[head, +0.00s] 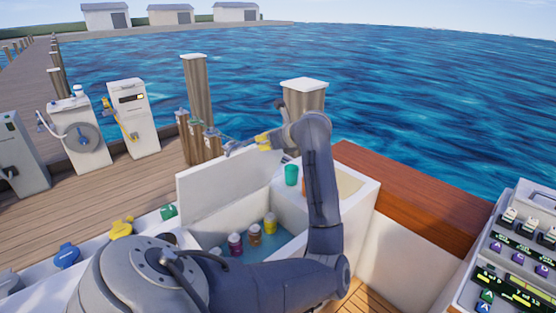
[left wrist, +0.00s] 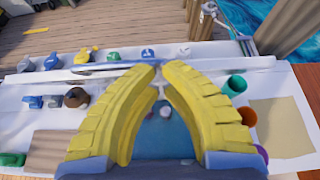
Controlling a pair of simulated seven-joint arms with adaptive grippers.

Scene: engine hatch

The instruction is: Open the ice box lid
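The ice box lid (head: 225,182) is a white panel standing steeply upright along the dock side of the white ice box (head: 362,185). The box is uncovered, with several bottles, such as a purple one (head: 235,244) and a yellow one (head: 270,223), in its blue interior. My left gripper (head: 258,143) is above the lid's upper right corner. In the left wrist view, its yellow fingers (left wrist: 160,68) curve in and their tips nearly meet, with nothing visible between them. Whether they touch the lid's edge, I cannot tell. My right gripper is in neither view.
A green cup (head: 291,175) stands on the box's right side, partly behind my forearm. Coloured items, including a yellow one (head: 121,228), line the left ledge. Wooden posts (head: 197,95) rise behind the lid. A control panel (head: 515,255) is at the right.

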